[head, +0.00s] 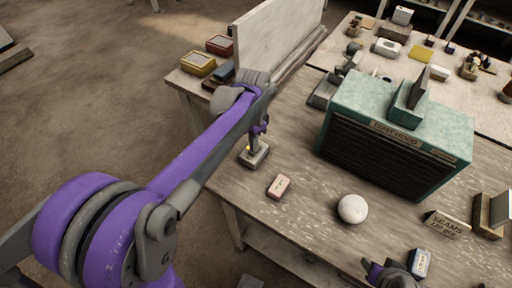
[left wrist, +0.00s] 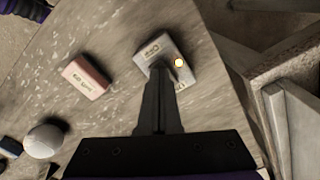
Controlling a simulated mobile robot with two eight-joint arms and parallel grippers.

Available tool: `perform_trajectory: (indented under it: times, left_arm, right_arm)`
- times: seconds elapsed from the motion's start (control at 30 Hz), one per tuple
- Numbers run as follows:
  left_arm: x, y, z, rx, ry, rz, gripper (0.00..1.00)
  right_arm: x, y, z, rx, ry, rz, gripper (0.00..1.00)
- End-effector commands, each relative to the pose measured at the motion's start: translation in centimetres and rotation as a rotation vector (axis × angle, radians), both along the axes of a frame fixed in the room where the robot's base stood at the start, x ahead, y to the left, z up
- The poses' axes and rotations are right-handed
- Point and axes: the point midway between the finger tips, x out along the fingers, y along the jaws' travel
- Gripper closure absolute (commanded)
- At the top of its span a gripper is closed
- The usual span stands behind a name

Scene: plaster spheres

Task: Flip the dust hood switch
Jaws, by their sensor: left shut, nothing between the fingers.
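The dust hood (head: 340,112) is a green box with a dark slatted front and a name label, standing on the workbench. A small grey switch box (head: 261,158) sits near the bench's front edge, left of the hood, with a small yellow-orange light glowing. The switch box also shows in the left wrist view (left wrist: 184,75). My left gripper (head: 253,147) is shut and empty, pointing down at the switch box. Its fingers cover part of the box and hide the lever; I cannot tell whether they touch. My right gripper (head: 385,272) is partly in view at the bottom, its fingers unclear.
A pink labelled block (head: 278,187) and a white plaster sphere (head: 352,208) lie on the bench (head: 310,225) right of the switch box. Yellow and red boxes (head: 198,64) stand behind my left arm near an upright board (head: 275,45). A wedge sign (head: 447,224) stands at right.

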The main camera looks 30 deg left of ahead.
Motion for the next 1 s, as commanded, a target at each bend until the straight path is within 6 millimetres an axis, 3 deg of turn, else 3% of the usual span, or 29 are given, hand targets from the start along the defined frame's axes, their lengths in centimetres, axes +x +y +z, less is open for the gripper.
perform_trajectory:
  times: [0.67, 1.0]
  left_arm:
    - [0.0, 0.0, -0.9, 0.0, 0.0, 0.0, 1.0]
    - [0.1, 0.0, 1.3, 0.0, -0.001, 0.0, 1.0]
  right_arm:
    - [-0.1, 0.0, -0.6, 0.0, 0.003, 0.0, 0.5]
    - [0.3, 0.0, 1.1, 0.0, -0.005, 0.0, 0.5]
